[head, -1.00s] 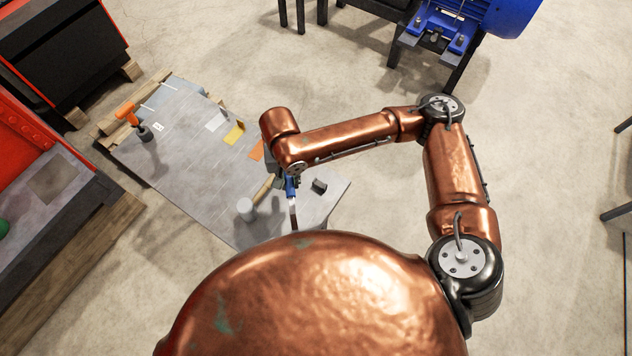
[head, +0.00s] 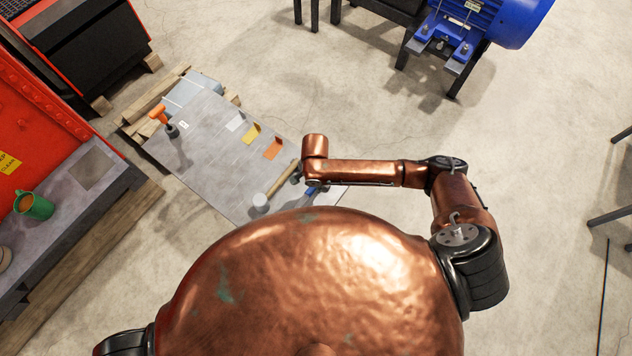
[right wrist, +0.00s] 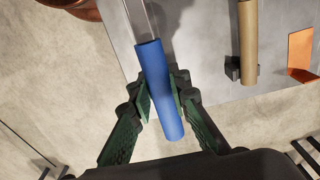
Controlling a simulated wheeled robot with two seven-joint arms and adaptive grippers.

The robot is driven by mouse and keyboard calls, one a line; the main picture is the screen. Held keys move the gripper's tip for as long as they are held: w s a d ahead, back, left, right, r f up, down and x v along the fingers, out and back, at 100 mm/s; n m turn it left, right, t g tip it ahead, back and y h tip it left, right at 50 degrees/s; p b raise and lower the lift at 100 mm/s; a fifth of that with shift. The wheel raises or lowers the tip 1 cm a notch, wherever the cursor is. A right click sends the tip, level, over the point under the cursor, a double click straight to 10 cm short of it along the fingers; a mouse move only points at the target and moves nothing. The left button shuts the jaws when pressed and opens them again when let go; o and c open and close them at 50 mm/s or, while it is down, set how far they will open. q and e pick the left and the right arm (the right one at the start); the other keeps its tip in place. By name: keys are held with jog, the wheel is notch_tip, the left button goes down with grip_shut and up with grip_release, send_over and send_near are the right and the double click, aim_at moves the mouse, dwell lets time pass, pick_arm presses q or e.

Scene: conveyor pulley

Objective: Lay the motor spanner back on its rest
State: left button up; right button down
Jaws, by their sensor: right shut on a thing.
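The motor spanner (right wrist: 163,95) has a blue handle and a pale metal shank running to the top edge of the right wrist view. My right gripper (right wrist: 161,88) is shut on the blue handle, its green fingers on either side. In the head view my right gripper (head: 312,187) is low over the near right part of the grey board (head: 207,170), largely hidden under my wrist, with a bit of blue handle (head: 311,191) showing. I cannot make out the spanner's rest for certain. My left gripper is out of view.
A wooden-handled mallet (head: 283,178) lies left of my right gripper; its handle sits at a black block (right wrist: 233,69). Yellow (head: 251,133) and orange (head: 272,149) pieces and an orange-handled tool (head: 158,113) are farther along the board. A blue motor (head: 495,20) stands at the back right.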

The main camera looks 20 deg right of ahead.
jog(key=shift+a+r+p, duration=0.1)
jog(key=shift+p, duration=0.3)
jog(key=shift+s+r+p, duration=0.1)
jog(key=shift+p, duration=0.4)
jog(key=shift+f+b, duration=1.2)
jog(key=shift+f, duration=2)
jog(key=shift+p, duration=0.65)
jog(key=shift+f, duration=0.9)
jog(key=c, duration=1.7)
grip_release()
jog(key=shift+c, duration=0.2)
